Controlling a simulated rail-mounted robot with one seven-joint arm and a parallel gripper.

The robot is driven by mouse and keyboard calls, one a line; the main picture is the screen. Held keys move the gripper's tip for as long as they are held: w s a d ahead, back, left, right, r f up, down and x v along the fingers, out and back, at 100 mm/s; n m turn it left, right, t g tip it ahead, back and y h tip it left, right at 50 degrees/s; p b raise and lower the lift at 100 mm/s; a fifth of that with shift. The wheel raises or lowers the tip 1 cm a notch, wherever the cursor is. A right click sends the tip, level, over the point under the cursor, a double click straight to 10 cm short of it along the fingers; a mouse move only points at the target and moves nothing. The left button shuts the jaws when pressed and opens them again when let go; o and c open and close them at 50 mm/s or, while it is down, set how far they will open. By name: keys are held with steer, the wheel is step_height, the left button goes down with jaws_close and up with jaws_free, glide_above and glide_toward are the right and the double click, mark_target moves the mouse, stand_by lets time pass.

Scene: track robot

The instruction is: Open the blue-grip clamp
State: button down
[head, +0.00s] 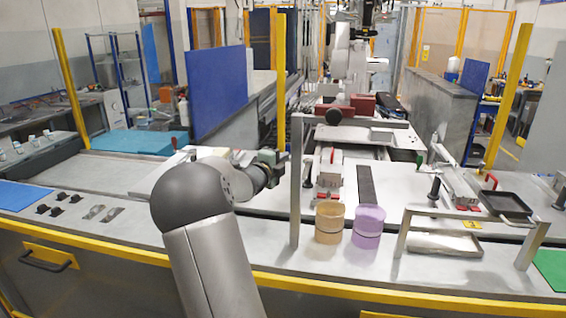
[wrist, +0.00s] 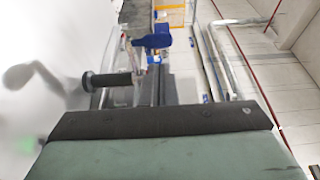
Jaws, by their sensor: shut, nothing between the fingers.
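A blue grip (wrist: 152,41) shows in the wrist view, on a metal clamp near the top middle. A black-tipped spindle (wrist: 108,80) sticks out to the left below it. My gripper (wrist: 165,125) fills the bottom of that view as a green-grey block with a dark edge, apart from the blue grip in the picture. In the head view my gripper (head: 277,158) is shut and empty, above the bench left of the grey post. I cannot make out the blue grip in the head view; my arm hides part of that area.
A grey post (head: 296,180) stands right beside my gripper. An orange cup (head: 329,224) and a purple cup (head: 367,228) stand to its right. Clamps with green (head: 420,161) and red (head: 490,181) grips are further right. A metal frame (head: 470,214) stands at front right.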

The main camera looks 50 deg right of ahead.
steer(key=a+b, duration=0.1)
steer(key=a, duration=1)
steer(key=shift+b, duration=0.35)
steer(key=shift+w, duration=0.15)
